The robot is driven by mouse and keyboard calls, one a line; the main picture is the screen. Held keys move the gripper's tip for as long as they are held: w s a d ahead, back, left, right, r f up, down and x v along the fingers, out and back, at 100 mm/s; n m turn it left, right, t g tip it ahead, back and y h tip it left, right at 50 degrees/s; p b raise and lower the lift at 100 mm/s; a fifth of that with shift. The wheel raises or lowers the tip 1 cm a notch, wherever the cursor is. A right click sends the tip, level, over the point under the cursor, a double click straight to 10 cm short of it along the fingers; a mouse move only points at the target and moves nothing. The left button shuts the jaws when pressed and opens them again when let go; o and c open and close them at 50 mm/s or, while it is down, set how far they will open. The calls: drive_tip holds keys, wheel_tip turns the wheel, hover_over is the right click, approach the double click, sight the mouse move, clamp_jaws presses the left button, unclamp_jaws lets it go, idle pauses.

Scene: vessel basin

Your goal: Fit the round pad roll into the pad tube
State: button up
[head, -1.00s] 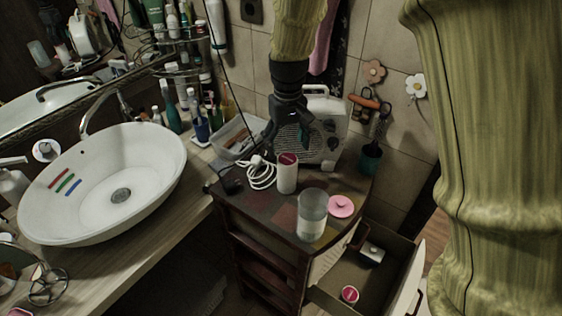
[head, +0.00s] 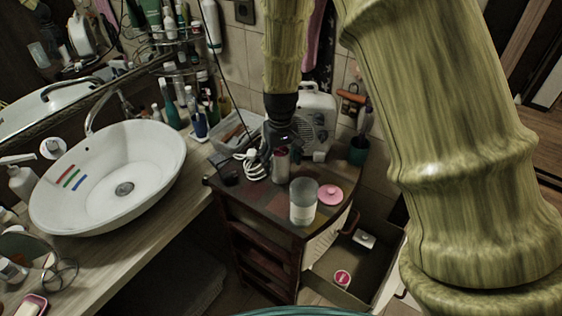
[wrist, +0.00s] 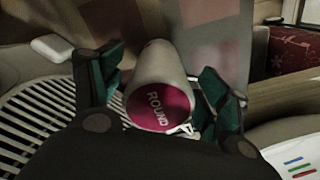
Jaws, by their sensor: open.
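The round pad roll (head: 281,170) is a pale upright cylinder on the small cabinet's top. In the wrist view its magenta end reads "ROUND" (wrist: 157,107). My gripper (head: 279,150) is over the roll from above, with its dark green fingers (wrist: 163,85) open on either side of it. No firm contact shows. The pad tube (head: 303,204) is a clear upright cylinder at the cabinet's front, to the right of the roll. It looks frosted in its lower part. A pink round lid (head: 330,194) lies beside it.
A white heater (head: 317,122) stands behind the roll, and a white coiled cable (head: 250,163) lies to its left. A dark green cup (head: 358,150) stands at the back right. The open drawer (head: 381,266) holds another magenta-ended item (head: 342,278) and a small box (head: 364,238).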

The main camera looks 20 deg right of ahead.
drive_tip(key=shift+w+f, duration=0.2)
drive_tip(key=shift+f, duration=0.4)
drive_tip(key=shift+w+f, duration=0.2)
drive_tip(key=shift+f, duration=0.35)
drive_tip(key=shift+s+r, duration=0.15)
drive_tip(key=shift+s, duration=0.1)
drive_tip(key=shift+w, duration=0.15)
drive_tip(key=c, duration=1.1)
drive_tip(key=shift+c, duration=0.2)
